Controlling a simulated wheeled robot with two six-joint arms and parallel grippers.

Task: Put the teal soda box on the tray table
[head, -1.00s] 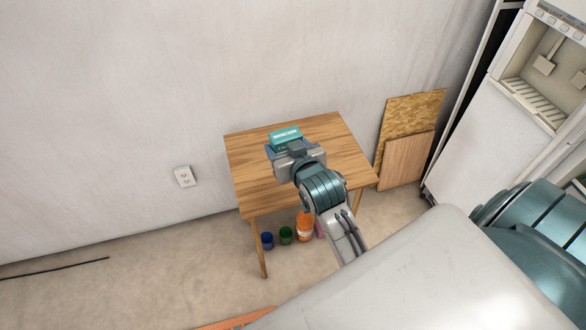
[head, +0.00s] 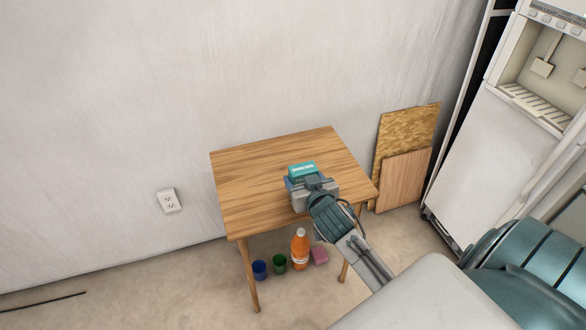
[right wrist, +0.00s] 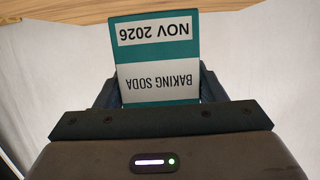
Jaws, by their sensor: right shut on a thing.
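The teal soda box (head: 302,170), with a white label, is held in my right gripper (head: 304,181) over the wooden tray table (head: 245,175). In the right wrist view the box (right wrist: 156,52) sits between the two dark fingers (right wrist: 156,88), its "BAKING SODA" and "NOV 2026" print upside down. The table's wood (right wrist: 70,14) shows along the top of that view. I cannot tell whether the box touches the tabletop. My left gripper is not in view.
The rest of the tabletop is bare. Under it stand a blue cup (head: 259,270), a green cup (head: 280,263), an orange bottle (head: 300,250) and a pink item (head: 320,255). Boards (head: 405,165) lean on the wall at right, beside a white fridge (head: 490,165).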

